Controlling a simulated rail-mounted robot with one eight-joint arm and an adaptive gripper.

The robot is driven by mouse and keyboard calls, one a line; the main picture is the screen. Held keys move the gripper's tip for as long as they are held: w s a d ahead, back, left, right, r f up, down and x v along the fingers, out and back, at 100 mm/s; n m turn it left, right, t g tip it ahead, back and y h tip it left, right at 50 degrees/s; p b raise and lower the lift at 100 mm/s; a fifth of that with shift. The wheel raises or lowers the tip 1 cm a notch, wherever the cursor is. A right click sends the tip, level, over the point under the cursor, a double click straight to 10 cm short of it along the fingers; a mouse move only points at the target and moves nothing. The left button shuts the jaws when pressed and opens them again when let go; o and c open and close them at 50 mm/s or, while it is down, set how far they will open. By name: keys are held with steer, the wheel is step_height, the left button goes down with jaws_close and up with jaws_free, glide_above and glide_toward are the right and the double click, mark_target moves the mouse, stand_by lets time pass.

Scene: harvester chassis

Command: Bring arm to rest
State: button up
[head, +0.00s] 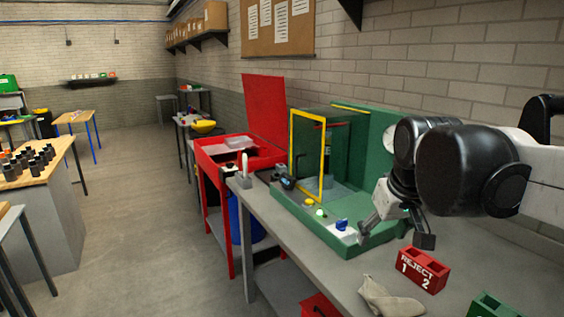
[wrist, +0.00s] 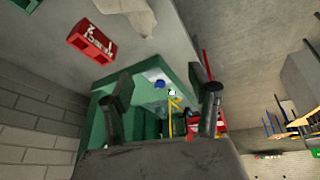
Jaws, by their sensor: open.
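My gripper (head: 396,226) hangs above the front right of the green machine base in the head view, below my black and white arm coming in from the right. In the wrist view its two dark fingers (wrist: 162,103) are spread wide with nothing between them. The green machine (head: 376,135) stands on the grey workbench, with a yellow-edged guard (head: 292,150) and buttons on its front. It also shows upside down between and beyond the fingers in the wrist view (wrist: 173,72). My gripper appears apart from the machine, though the exact gap is hard to judge.
A red reject box (head: 424,270) marked 1 and 2, a beige cloth (head: 388,298) and a green box (head: 492,305) lie on the grey bench (head: 290,232). A red cabinet (head: 235,150) with a raised lid stands left of the machine. The floor aisle (head: 140,190) is clear.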

steer(key=s+f+m+t, duration=0.2)
steer(key=s+f, duration=0.7)
steer(key=s, duration=0.5)
steer(key=shift+f, duration=0.35)
steer(key=shift+s, duration=0.1)
